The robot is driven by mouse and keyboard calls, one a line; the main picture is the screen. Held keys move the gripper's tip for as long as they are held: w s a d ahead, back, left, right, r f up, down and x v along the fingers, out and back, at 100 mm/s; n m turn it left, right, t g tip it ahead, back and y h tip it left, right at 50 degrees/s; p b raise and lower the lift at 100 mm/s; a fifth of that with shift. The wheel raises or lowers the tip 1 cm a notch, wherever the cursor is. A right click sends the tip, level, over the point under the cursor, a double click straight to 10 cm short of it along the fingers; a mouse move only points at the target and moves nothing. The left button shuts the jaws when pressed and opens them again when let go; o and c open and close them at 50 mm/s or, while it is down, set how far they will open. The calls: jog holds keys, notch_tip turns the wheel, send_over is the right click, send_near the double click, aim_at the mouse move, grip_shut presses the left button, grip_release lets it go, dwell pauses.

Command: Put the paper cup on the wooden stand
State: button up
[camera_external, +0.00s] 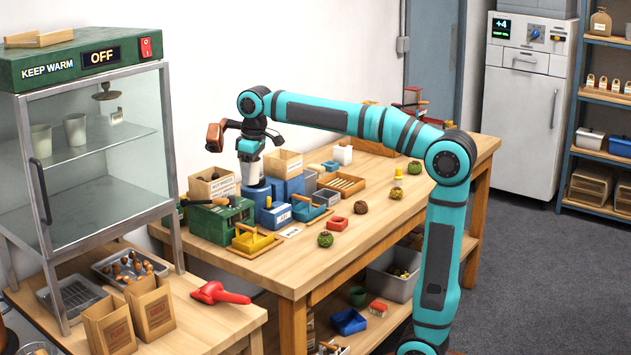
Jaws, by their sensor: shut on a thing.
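My gripper (250,153) points down over the back left part of the wooden workbench. It is shut on a pale paper cup (252,173), which hangs upright under it. The cup's lower end is close to a blue block-like thing (257,196); I cannot tell whether they touch. A low wooden rack (341,184) lies to the right on the bench. I cannot tell whether it is the wooden stand, and no other stand shows clearly. Two more pale cups (75,129) stand on the shelf inside the keep-warm cabinet.
Cardboard boxes (212,186) and a green box (218,222) crowd the cup's surroundings. Blue and yellow trays (253,240) lie in front. Several round brownish-green things (325,239) are scattered to the right. The bench's front right top (400,215) is mostly clear.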

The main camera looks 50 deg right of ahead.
jog(key=s+a+f+n, duration=0.2)
jog(key=s+a+n, duration=0.25)
jog(key=a, duration=0.55)
jog(key=s+a+f+n, duration=0.3)
jog(key=s+a, duration=0.2)
jog(key=a, duration=0.6)
jog(key=n+g, duration=0.1)
jog(key=n, duration=0.7)
send_over(202, 324)
notch_tip(202, 324, down, 6)
jog(key=shift+y, duration=0.4)
jog(key=shift+d+f, duration=0.2)
jog(key=shift+f, duration=4.8)
jog(key=shift+f, duration=0.15)
jog(key=o, duration=0.9)
jog(key=shift+o, duration=0.2)
notch_tip(202, 324, up, 12)
jog(key=d, duration=0.1)
jog(key=shift+d, duration=0.2)
jog(key=shift+w, duration=0.1)
